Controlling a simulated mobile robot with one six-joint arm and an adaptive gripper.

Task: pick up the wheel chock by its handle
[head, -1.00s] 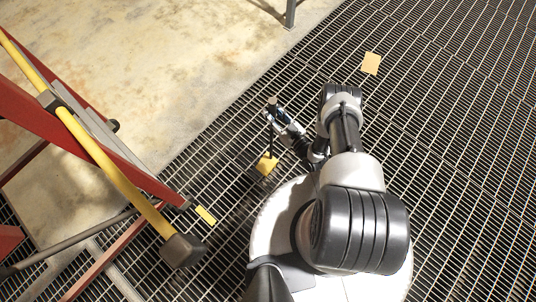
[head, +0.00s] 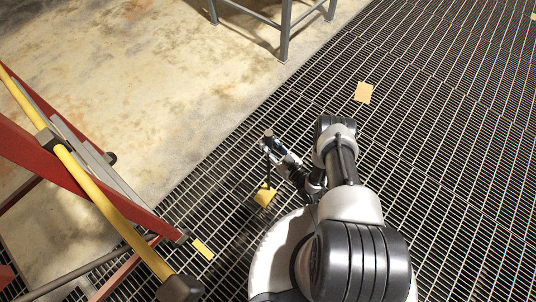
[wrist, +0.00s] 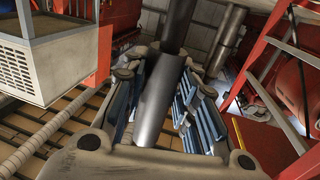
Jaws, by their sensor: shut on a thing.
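The wheel chock (head: 265,197) is a small yellow block with a dark upright handle, low and just left of my arm in the head view. My gripper (head: 274,150) is above it, shut around the handle. In the wrist view, the dark, smooth cylindrical handle (wrist: 160,100) runs between the two finger pads of my gripper (wrist: 160,90). The yellow block is not seen in the wrist view. A dark patch shows on the grating left of the block. I cannot tell for sure whether the block is clear of the floor.
The grating at right is clear.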

